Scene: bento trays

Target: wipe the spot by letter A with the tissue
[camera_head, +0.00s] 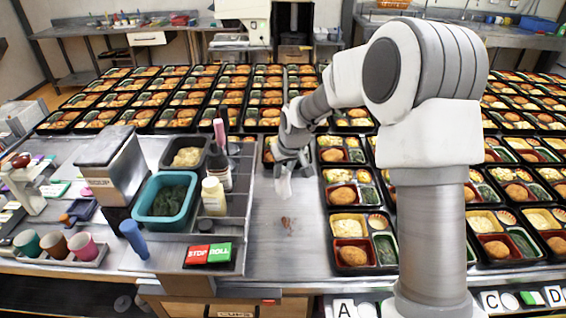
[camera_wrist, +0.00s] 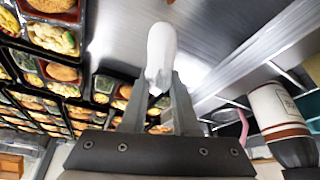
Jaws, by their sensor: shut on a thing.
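My gripper (camera_head: 287,172) hangs above the bare metal strip of the counter. It is shut on a white tissue (camera_head: 283,187), which points down from the fingertips. In the wrist view the tissue (camera_wrist: 161,50) stands out beyond my two fingers (camera_wrist: 161,88). A small reddish-brown spot (camera_head: 287,224) lies on the metal counter (camera_head: 270,255), nearer the front edge than the tissue. The tissue and the spot are apart in the head view. The letter A card (camera_head: 343,308) stands at the front edge, right of and below the spot.
Bento trays (camera_head: 352,224) line the right of the strip, and more fill the back. On the left are a teal bin (camera_head: 165,199), bottles (camera_head: 213,196) and a red-green STOP/ROLL panel (camera_head: 209,255). The strip around the spot is clear.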

